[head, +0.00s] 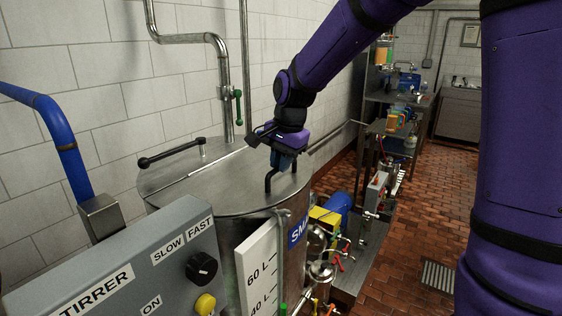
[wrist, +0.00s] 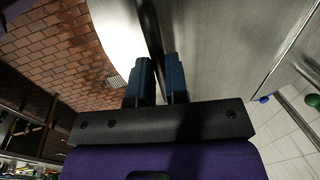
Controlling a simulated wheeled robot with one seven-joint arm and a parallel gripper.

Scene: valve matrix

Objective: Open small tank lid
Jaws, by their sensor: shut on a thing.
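The small tank (head: 262,257) is a steel cylinder with a partly hidden blue "SMA…" label. Its flat metal lid (head: 222,190) lies level on top, with a straight seam across it. A dark bent handle (head: 269,181) rises from the lid's right side near the rim. My gripper (head: 280,168) is over that side, pointing down, shut on this handle. In the wrist view the two blue fingers (wrist: 160,78) stand on either side of the dark handle bar (wrist: 152,30). Another black bar handle (head: 171,153) is at the lid's far left.
A grey stirrer control box (head: 130,270) stands in front on the left. A blue pipe (head: 60,135) and a steel pipe with a green valve handle (head: 238,106) rise near the tank. Pumps and valves (head: 335,240) crowd its right; brick floor (head: 425,215) is open beyond.

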